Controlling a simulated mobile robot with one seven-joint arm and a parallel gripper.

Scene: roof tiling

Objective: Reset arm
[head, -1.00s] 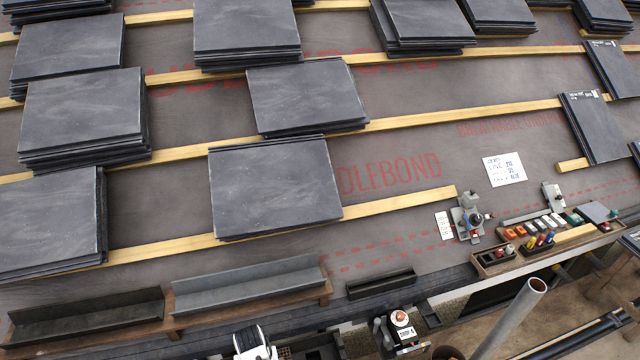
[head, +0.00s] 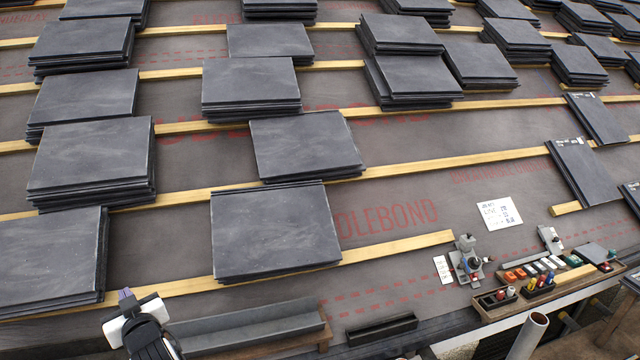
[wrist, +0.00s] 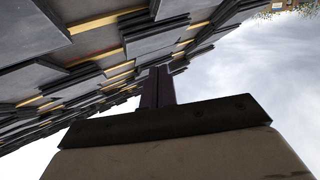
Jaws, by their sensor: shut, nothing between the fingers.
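My gripper (wrist: 158,85) shows in the wrist view as two dark fingers pressed together, with nothing between them. In the head view my gripper (head: 125,295) is at the bottom left, its dark tip pointing up from a white and black wrist. It appears in front of the lower edge of the roof, between the left slate stack and a grey gutter length. It does not appear to hold anything. The wrist view is tilted, with slates and battens on the left and cloudy sky on the right.
Slate stacks (head: 275,232) lie along wooden battens (head: 400,246) up the roof. A grey gutter length (head: 250,328) lies at the lower edge. A tool tray (head: 482,300) and a grey device (head: 466,262) stand at lower right. Bare underlay lies between the rows.

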